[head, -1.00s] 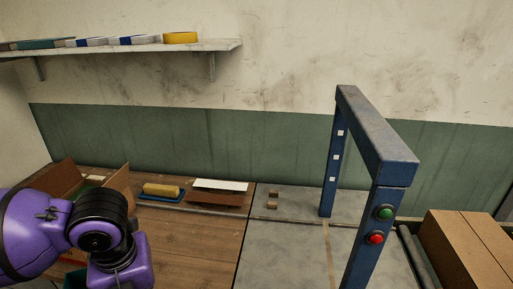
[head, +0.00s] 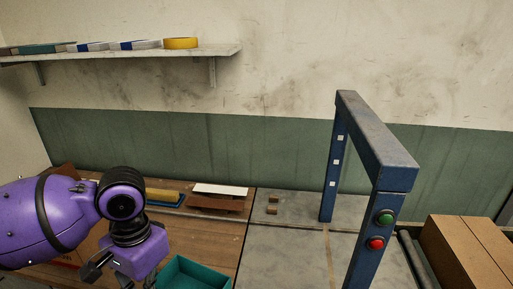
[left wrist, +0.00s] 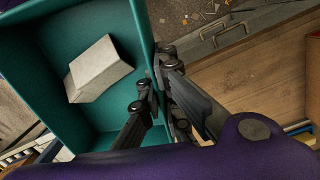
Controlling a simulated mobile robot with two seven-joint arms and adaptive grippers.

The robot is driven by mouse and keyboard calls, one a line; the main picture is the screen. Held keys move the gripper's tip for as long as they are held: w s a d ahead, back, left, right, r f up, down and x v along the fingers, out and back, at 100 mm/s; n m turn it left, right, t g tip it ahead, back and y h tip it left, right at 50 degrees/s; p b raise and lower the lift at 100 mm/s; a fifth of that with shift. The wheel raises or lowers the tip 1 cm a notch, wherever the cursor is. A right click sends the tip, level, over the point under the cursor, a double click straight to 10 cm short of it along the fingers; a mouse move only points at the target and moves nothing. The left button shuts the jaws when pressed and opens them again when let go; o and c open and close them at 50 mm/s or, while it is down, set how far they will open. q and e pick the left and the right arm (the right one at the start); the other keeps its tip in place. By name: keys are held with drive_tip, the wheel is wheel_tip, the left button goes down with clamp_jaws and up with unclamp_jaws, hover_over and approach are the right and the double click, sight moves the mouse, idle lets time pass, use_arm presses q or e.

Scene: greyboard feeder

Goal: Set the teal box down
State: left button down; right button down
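The teal box (head: 207,268) shows at the bottom edge of the head view, its lower part cut off. In the left wrist view the open teal box (left wrist: 136,30) fills the upper left, with a pale grey block (left wrist: 97,69) lying in it. My left gripper (left wrist: 157,75) is closed on the box's side wall, one finger inside and one outside. In the head view my purple left wrist is beside the box, and the fingertips are hard to make out. Whether the box's bottom touches anything is hidden. My right gripper is not in view.
A yellow sponge-like block (head: 162,196) and a white-topped cardboard piece (head: 220,189) lie behind. A cardboard box (head: 470,250) stands at right.

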sight(173, 280)
use_arm(q)
drive_tip(key=n, duration=0.1)
drive_tip(key=d+n, duration=0.1)
drive_tip(key=n, duration=0.1)
drive_tip(key=shift+w+d+r, duration=0.1)
drive_tip(key=shift+w+r, duration=0.1)
drive_tip(key=shift+w, duration=0.2)
drive_tip(key=shift+w+d+r+n, duration=0.25)
drive_tip(key=shift+d+n, duration=0.35)
drive_tip(key=shift+n, duration=0.3)
drive_tip(key=shift+w+d+r, duration=0.2)
drive_tip(key=shift+w+d, duration=0.1)
drive_tip(key=shift+d, duration=0.3)
drive_tip(key=shift+w+d+r, duration=0.15)
drive_tip(key=shift+w+d, duration=0.15)
drive_tip(key=shift+d, duration=0.3)
drive_tip(key=shift+s, duration=0.15)
